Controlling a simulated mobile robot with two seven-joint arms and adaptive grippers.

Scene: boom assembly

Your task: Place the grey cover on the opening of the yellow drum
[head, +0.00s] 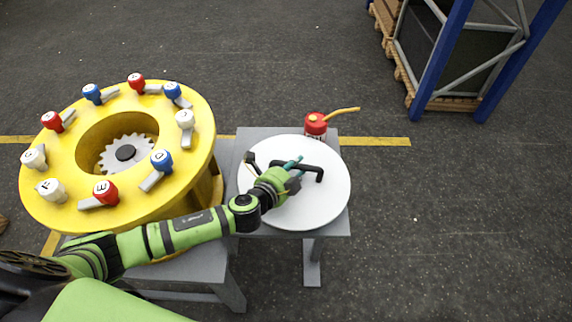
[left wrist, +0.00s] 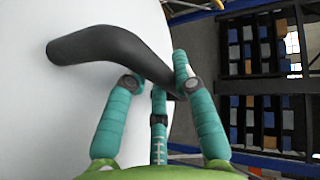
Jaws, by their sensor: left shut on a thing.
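The yellow drum (head: 60,200) stands on the left with its round opening facing up. A toothed grey gear (head: 112,160) shows inside the opening. The round, pale grey cover (head: 325,208) lies on a small grey table right of the drum. A black bar handle (head: 312,168) rises from its top. My left gripper (head: 291,173) is at the handle, its teal fingers closed around it. In the left wrist view the fingers (left wrist: 165,92) sit about the dark handle (left wrist: 110,47), above the pale cover (left wrist: 30,120). My right gripper is not in view.
Several red, blue and white clamps (head: 161,161) ring the drum's rim. A red oil can (head: 316,125) with a yellow spout stands at the table's (head: 262,133) back edge. A blue-framed rack (head: 440,60) stands at the far right. The floor to the right is clear.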

